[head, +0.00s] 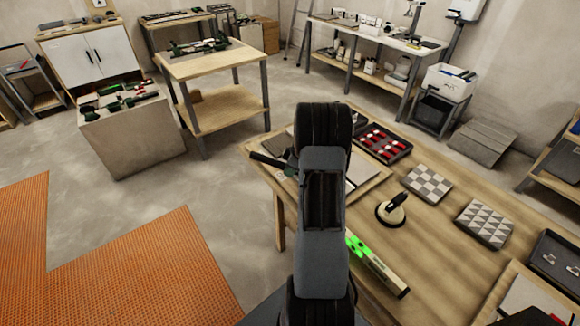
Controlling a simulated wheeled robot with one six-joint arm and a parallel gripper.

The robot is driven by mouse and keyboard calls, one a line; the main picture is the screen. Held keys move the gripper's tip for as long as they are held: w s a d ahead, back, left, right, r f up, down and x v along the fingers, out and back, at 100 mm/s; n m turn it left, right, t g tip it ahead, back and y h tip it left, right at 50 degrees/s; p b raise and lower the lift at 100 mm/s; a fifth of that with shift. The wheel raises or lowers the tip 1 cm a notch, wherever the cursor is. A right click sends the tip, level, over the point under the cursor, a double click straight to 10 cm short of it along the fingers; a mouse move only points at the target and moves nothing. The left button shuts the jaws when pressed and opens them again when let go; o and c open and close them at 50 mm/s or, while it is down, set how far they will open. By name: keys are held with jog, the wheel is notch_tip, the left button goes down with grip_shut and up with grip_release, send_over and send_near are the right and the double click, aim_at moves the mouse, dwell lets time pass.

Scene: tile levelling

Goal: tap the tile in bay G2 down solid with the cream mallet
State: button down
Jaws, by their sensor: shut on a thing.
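My arm rises through the middle of the head view and hides its own end, so I cannot make out my gripper. A wooden-edged board (372,187) lies on the workbench (440,250), mostly behind my arm. Bay G2 and its tile cannot be picked out. A dark stick-like handle (268,161) juts out to the left of my arm over the board's edge. I cannot tell whether it belongs to the cream mallet, whose head is not visible.
On the bench are a black tray with red pieces (382,143), two patterned tile stacks (427,183) (485,222), a suction lifter (391,212), a green-marked level (378,266) and a dark case (555,260). Orange matting (150,270) covers the floor at left; bare floor lies beyond.

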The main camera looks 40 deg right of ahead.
jog(key=shift+r+p, duration=0.7)
jog(key=shift+r, duration=1.5)
jog(key=shift+f, duration=0.15)
notch_tip(320, 180, down, 6)
jog(key=b, duration=0.6)
jog(key=shift+r, duration=0.25)
jog(key=shift+r+p, duration=1.35)
jog(key=shift+r, duration=1.55)
